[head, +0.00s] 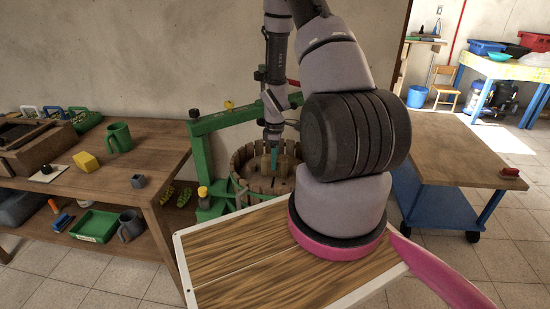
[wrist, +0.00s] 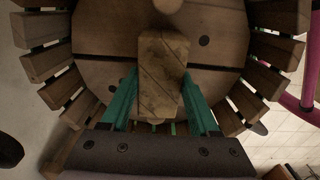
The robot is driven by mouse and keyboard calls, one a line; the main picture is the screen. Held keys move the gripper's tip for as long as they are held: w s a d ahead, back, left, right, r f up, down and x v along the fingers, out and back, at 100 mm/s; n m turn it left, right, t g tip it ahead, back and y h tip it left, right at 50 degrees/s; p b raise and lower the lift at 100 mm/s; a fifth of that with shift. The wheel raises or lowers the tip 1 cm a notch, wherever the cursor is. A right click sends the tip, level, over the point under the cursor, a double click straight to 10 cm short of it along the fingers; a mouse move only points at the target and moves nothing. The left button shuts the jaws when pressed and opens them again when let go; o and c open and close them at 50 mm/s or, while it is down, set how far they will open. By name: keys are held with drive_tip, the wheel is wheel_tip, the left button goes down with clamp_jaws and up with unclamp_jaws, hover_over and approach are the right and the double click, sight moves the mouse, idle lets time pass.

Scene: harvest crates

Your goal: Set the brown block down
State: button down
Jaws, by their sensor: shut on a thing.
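My gripper (wrist: 160,78) has teal fingers and is shut on the brown block (wrist: 160,52), a wooden piece with dark grain. The block is between the fingers, over a round wooden plate (wrist: 100,35) inside a ring of wooden staves (wrist: 38,67). I cannot tell whether the block touches the plate. In the head view my gripper (head: 274,157) reaches down into the slatted basket (head: 238,168), and the block is hard to make out there.
A green press frame (head: 197,160) stands around the basket. A wooden bench (head: 150,165) at left holds a green mug (head: 118,137), a yellow block (head: 86,161) and a grey block (head: 138,181). A blue-legged cart (head: 455,150) stands at right. Open tiled floor lies beyond it.

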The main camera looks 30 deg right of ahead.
drive_tip(key=shift+c, duration=0.6)
unclamp_jaws()
drive_tip(key=s+a+r+m+t, duration=0.1)
drive_tip(key=a+r+m, duration=0.1)
drive_tip(key=r, duration=1)
drive_tip(key=s+a+r+m+t, duration=0.1)
drive_tip(key=s+a+r+m, duration=0.15)
drive_tip(key=r, duration=0.85)
drive_tip(key=s+a+r+m+t, duration=0.1)
drive_tip(key=r+m, duration=0.2)
drive_tip(key=r, duration=0.9)
drive_tip(key=s+a+r+m+t+y, duration=0.1)
drive_tip(key=s+a+r+m+t, duration=0.1)
drive_tip(key=s+a+r+m, duration=0.2)
drive_tip(key=s+a+r+m+t+y, duration=0.1)
drive_tip(key=s+a+r+m+t, duration=0.1)
drive_tip(key=s+r, duration=0.7)
drive_tip(key=shift+s+a+r+m, duration=0.2)
drive_tip(key=shift+s+a+m, duration=0.75)
drive_tip(key=shift+s, duration=0.15)
